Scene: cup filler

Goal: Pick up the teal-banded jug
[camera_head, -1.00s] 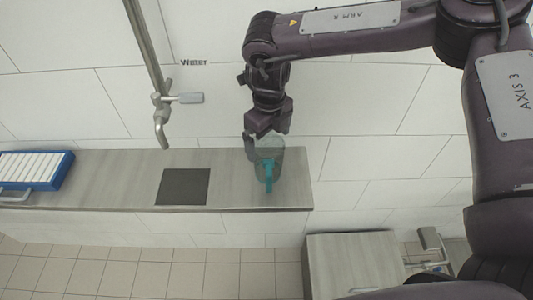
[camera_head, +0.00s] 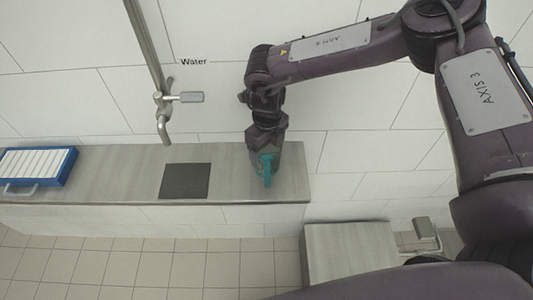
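The teal-banded jug (camera_head: 267,170) stands on the right end of the grey counter (camera_head: 230,185). Its teal handle faces the front, and its upper part is mostly hidden behind my gripper. My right gripper (camera_head: 264,150) comes in from the right and points down over the jug's top. The fingers are dark and overlap the jug, so I cannot tell whether they are apart or closed on it. My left gripper is not in view.
A dark square mat (camera_head: 185,181) lies left of the jug. A tap (camera_head: 163,125) marked "Water" with a lever hangs above the counter. A blue tray with white slats (camera_head: 36,166) stands at the far left. A lower grey cabinet (camera_head: 350,252) stands at front right.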

